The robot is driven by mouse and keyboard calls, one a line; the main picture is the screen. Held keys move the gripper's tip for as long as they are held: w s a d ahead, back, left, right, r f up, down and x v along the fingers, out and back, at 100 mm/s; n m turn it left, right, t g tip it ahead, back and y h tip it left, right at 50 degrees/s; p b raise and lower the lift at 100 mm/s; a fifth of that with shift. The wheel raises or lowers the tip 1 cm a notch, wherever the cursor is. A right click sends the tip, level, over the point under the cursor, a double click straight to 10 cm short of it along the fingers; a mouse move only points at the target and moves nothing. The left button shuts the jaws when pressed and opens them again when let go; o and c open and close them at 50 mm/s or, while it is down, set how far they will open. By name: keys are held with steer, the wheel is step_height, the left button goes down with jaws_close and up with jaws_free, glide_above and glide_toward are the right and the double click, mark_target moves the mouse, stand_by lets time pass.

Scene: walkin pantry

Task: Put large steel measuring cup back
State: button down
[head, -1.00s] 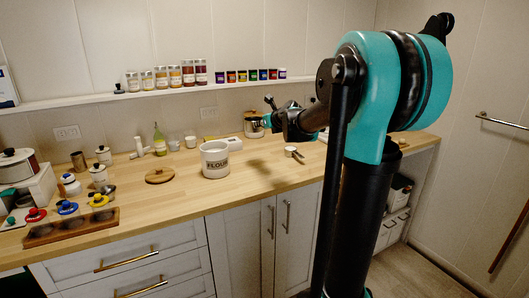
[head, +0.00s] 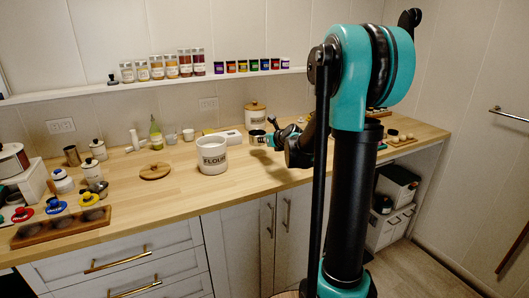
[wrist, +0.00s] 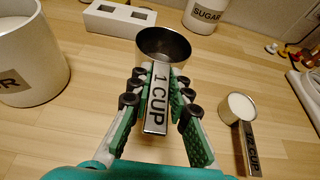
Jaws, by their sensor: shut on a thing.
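My gripper (wrist: 158,78) is shut on the handle of the large steel measuring cup (wrist: 163,43), marked "1 CUP". The cup's round bowl points away from me and its dark inside looks empty. In the head view the cup (head: 257,136) shows at the tip of my gripper (head: 270,138), over the back of the counter. I cannot tell how high it is above the wood. A smaller measuring cup (wrist: 238,106) with white contents stands on the counter to the right of my gripper in the wrist view; my arm hides it in the head view.
The open FLOUR canister (head: 213,156) stands left of the cup, with a wooden lid (head: 155,172) beside it. The SUGAR canister (head: 255,117) and a white block with two holes (wrist: 120,17) are behind. Bare wood lies between the canister and my gripper.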

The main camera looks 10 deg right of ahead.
steer(key=shift+f, duration=2.75)
steer(key=shift+f, duration=0.1)
steer(key=c, duration=1.4)
jaws_free()
steer(key=shift+s, duration=0.1)
steer(key=v, duration=1.2)
